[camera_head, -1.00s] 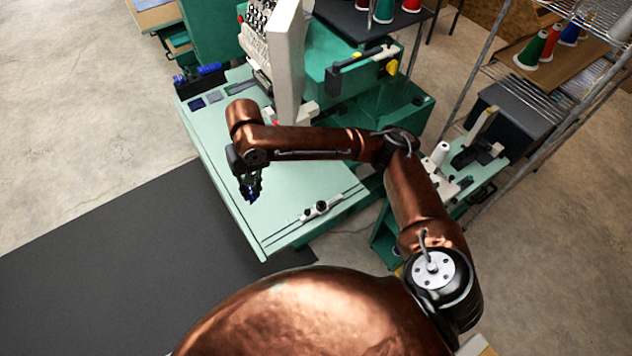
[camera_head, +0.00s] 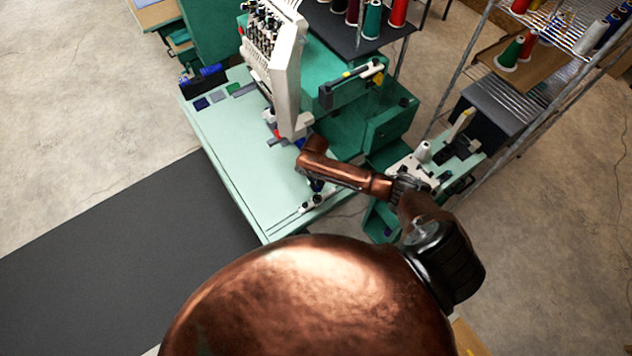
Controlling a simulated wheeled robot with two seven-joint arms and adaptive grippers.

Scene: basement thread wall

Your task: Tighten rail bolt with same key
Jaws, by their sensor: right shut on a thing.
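My right gripper (camera_head: 316,184) is low over the right front part of the pale green machine table (camera_head: 222,150), right beside the rail (camera_head: 290,222). It is shut on the key, of which only a small dark blue bit shows. My copper forearm hides much of the gripper. The rail runs along the table's front right edge and carries a white and black fitting (camera_head: 312,203) just under the gripper. The rail bolt is too small to make out, and I cannot tell whether the key touches it. My left gripper is not in view.
The white embroidery head (camera_head: 275,70) stands behind the gripper, with a green machine body (camera_head: 345,125) to its right. A wire shelf (camera_head: 500,100) with thread cones is at the right. A dark mat (camera_head: 120,260) lies on the floor at left. The table's middle is clear.

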